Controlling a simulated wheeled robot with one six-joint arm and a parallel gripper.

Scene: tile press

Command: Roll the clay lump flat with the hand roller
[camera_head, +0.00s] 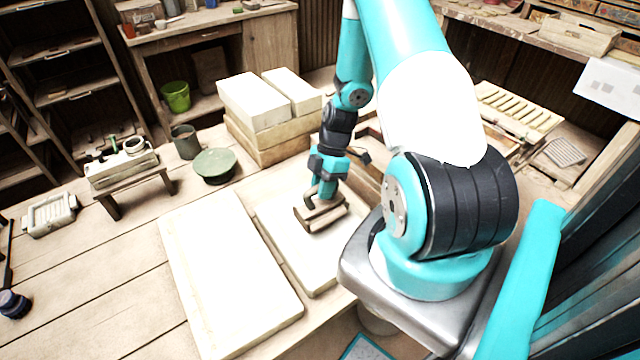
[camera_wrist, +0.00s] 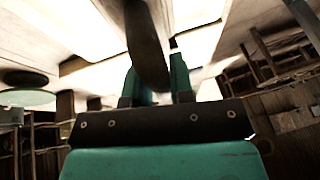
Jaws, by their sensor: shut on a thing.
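My gripper (camera_head: 327,188) points down over a pale slab (camera_head: 318,268) near the front of the bench. It is shut on the hand roller (camera_head: 312,222), which has a dark brown frame and handle. The roller is low over the slab's upper part; I cannot tell if it touches. In the wrist view, the roller's dark handle (camera_wrist: 146,40) runs between my teal fingers (camera_wrist: 162,72). I cannot make out the clay lump; the roller or the glare on the slab may hide it.
A larger pale board (camera_head: 225,275) lies left of the slab. Stacked white blocks (camera_head: 255,103) stand behind. A small bench-like stand (camera_head: 124,170) is farther left. The front-left wood is mostly clear.

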